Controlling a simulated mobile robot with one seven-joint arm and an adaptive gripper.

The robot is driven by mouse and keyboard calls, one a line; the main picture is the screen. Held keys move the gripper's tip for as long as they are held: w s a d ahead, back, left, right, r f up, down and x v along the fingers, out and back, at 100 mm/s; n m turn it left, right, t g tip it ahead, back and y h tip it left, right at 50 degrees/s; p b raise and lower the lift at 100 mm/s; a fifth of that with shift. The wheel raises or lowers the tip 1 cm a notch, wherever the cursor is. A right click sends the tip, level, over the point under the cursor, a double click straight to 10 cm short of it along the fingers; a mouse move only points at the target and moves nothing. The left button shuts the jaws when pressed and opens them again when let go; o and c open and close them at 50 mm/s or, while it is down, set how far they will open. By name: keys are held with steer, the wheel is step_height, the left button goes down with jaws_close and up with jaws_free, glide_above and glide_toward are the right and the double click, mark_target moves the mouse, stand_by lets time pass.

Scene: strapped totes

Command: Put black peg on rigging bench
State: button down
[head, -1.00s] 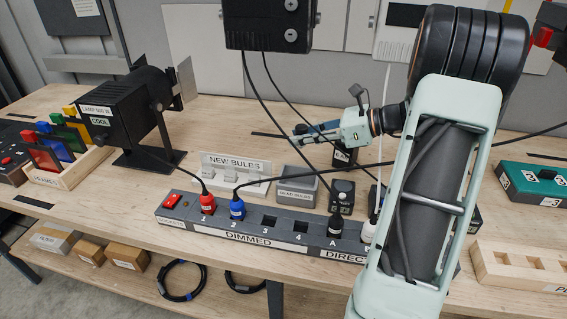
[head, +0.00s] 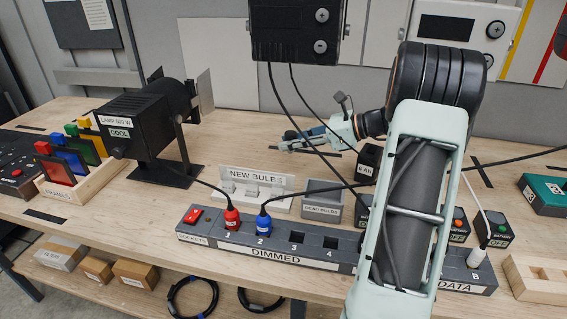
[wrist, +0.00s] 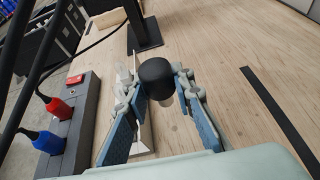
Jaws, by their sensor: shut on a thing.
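My gripper (head: 303,141) is above the wooden bench (head: 130,197), behind the bulb box. In the wrist view my gripper (wrist: 155,118) has its two blue-padded fingers on either side of a short piece with a rounded black top, which I take for the black peg (wrist: 156,76). A pale lower part shows under the black top. No label naming a rigging bench is readable.
A grey socket strip (head: 205,240) with red (head: 231,218) and blue (head: 264,222) plugs runs along the front. A black lamp (head: 135,117) and colour frames (head: 62,165) stand left. The NEW BULBS box (head: 255,181) is behind the strip. Cables hang near my gripper.

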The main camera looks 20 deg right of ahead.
steer(key=w+a+f, duration=0.1)
steer(key=w+f, duration=0.1)
steer(key=w, duration=0.3)
glide_above(274, 168)
steer(key=f, duration=0.5)
steer(key=shift+s+a+f, duration=0.1)
steer(key=shift+s+f, duration=0.15)
steer(key=shift+w+f, duration=0.15)
steer(key=shift+f, duration=1.45)
steer(key=shift+f, duration=0.2)
steer(key=c, duration=1.7)
jaws_free()
steer(key=shift+o, duration=0.2)
